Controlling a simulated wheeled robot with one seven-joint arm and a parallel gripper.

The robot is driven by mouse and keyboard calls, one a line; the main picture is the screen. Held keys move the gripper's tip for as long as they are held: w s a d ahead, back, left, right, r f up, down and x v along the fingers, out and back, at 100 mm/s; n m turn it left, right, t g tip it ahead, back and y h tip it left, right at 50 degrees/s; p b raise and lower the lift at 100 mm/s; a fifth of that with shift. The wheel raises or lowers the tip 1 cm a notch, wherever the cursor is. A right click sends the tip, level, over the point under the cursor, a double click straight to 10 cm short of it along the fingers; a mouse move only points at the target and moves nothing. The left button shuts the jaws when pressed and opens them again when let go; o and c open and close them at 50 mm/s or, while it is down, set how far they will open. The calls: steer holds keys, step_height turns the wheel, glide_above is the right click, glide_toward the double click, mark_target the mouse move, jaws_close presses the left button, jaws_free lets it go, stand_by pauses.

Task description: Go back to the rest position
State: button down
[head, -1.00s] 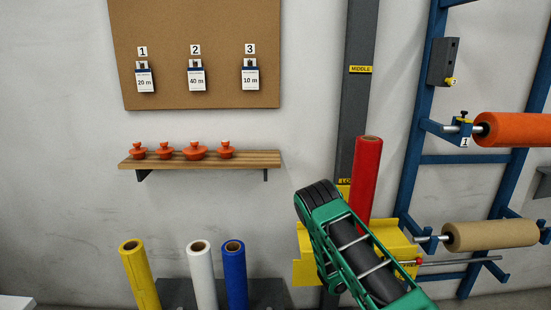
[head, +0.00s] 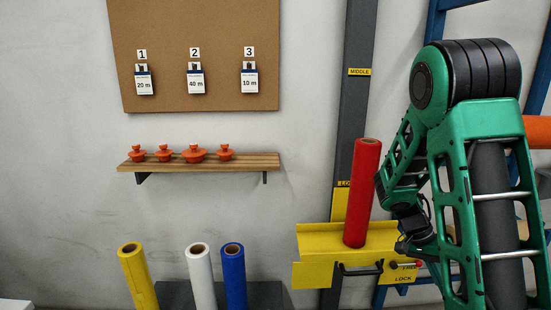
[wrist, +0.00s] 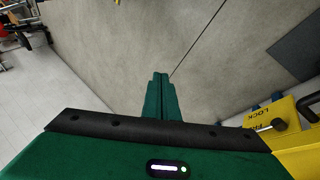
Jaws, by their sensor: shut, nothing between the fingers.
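My gripper shows in the wrist view (wrist: 161,78), with its two green fingers together and nothing between them. It hangs over bare grey floor. In the head view my green arm is folded up at the right, with its elbow high; the fingertips cannot be made out there. A yellow carriage (head: 318,238) with a handle and a LOCK label stands just left of my forearm. It also shows at the right of the wrist view (wrist: 298,148). A red roll (head: 364,190) stands upright on the carriage, slightly tilted.
A dark post (head: 353,115) rises behind the carriage. A blue rack (head: 434,22) with an orange roll (head: 538,131) is partly hidden behind my arm. A wooden shelf (head: 200,161) holds several orange knobbed pieces. Yellow, white and blue rolls (head: 234,275) stand at lower left.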

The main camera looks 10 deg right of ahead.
steer(key=s+a+r+n+t+y, duration=0.5)
steer(key=s+a+r+n, duration=0.3)
steer(key=s+a+r, duration=0.3)
steer(key=shift+s+a+r+n, duration=0.35)
steer(key=shift+s+r, duration=0.3)
steer(key=shift+s, duration=1.45)
steer(key=shift+w+f, duration=0.25)
steer(key=shift+w, duration=0.35)
